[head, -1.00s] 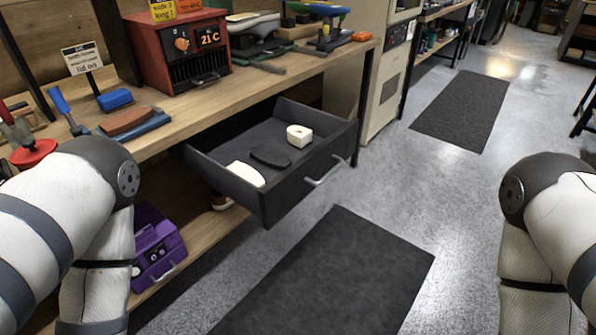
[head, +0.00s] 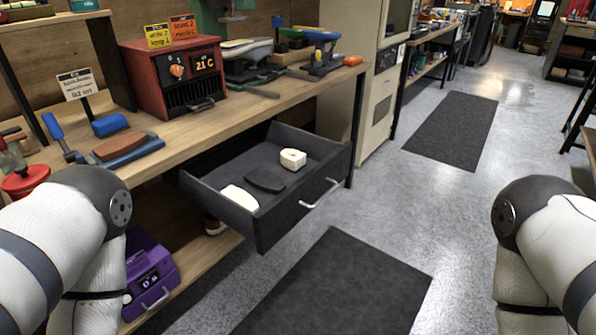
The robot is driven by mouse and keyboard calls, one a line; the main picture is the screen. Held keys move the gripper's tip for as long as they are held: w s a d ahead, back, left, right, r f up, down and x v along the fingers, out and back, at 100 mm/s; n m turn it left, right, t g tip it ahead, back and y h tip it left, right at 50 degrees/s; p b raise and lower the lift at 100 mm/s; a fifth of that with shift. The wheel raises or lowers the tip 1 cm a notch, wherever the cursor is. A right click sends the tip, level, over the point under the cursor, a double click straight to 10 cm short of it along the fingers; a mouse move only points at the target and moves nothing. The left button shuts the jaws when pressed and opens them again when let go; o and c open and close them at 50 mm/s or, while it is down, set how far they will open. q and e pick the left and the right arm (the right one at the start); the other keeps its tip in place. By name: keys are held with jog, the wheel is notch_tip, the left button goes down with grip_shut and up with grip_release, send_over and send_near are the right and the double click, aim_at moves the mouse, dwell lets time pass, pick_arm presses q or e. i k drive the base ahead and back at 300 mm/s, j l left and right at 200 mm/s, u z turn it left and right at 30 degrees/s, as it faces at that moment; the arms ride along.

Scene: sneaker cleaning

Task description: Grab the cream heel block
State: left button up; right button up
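The cream heel block (head: 293,159) sits in the back right part of the open dark drawer (head: 283,228), under the workbench. It is a small, pale block with a darker mark on its side. A flatter cream piece (head: 240,197) lies at the drawer's front left, and a thin black piece (head: 265,181) lies between the two. Both my arms show only as upper links at the left and right edges. Neither gripper is in view.
The workbench (head: 190,132) holds a red heater box (head: 175,75), a blue-handled brush (head: 54,128) and a brown block (head: 120,147). A purple case (head: 148,275) stands on the lower shelf. A dark mat (head: 335,290) lies on the clear floor before the drawer.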

aim_at(292, 160)
jog(key=i+j+z, duration=0.25)
jog(key=i, duration=0.25)
jog(key=i+j+z, duration=0.25)
jog(key=i, duration=0.25)
jog(key=k+l, duration=0.35)
jog(key=i+j, duration=0.4)
